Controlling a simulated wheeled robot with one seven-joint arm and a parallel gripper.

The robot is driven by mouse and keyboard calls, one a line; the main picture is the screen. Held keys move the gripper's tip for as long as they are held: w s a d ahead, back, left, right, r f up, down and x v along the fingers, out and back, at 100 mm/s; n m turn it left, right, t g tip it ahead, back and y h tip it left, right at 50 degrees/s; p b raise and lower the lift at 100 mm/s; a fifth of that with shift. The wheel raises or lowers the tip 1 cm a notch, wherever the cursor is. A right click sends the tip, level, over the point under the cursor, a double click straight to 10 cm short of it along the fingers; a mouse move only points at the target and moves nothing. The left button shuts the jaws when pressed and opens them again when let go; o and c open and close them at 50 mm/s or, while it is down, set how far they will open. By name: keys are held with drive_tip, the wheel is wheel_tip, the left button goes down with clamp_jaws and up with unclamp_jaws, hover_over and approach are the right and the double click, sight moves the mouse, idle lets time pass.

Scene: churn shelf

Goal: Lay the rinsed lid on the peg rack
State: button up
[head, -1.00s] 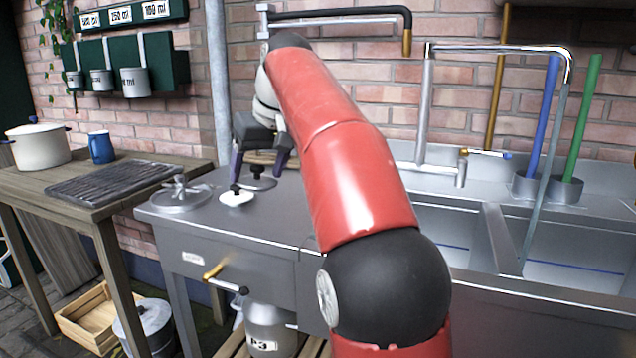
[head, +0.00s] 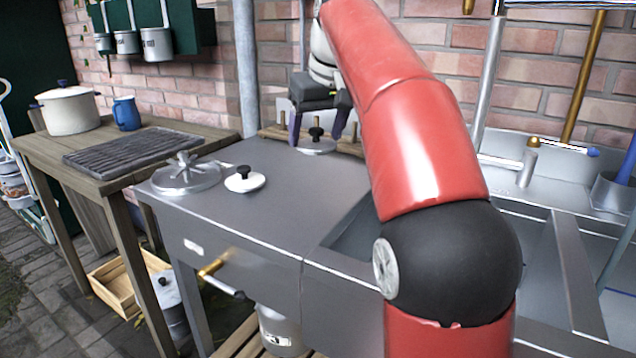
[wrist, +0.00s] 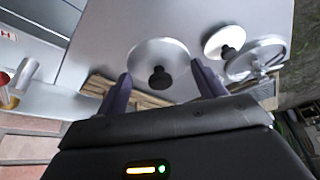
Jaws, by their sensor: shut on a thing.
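My gripper (head: 316,139) is shut on a round grey metal lid (head: 318,149) with a black knob, its two purple fingers at opposite sides of the lid. The wrist view shows the lid (wrist: 148,52) flat, knob up, between the fingertips of my gripper (wrist: 159,69). The wooden peg rack (head: 272,132) lies at the back of the steel counter, with short pegs standing up. It also shows below the lid in the wrist view (wrist: 150,101). The lid is at the rack's front; whether it touches the rack I cannot tell.
A white lid with a black knob (head: 245,181) and a spoked metal lid (head: 186,177) lie on the counter (head: 270,205) to the left. A sink basin (head: 350,235) is at right. A wooden table (head: 100,180) with a grey slatted mat stands at left.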

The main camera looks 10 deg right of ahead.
sight(313, 185)
wheel_tip(313, 185, down, 8)
drive_tip(key=shift+r+b, duration=0.25)
drive_tip(key=shift+b, duration=0.55)
drive_tip(key=shift+f, duration=0.1)
drive_tip(key=o, duration=1)
drive_tip(key=shift+f, duration=0.1)
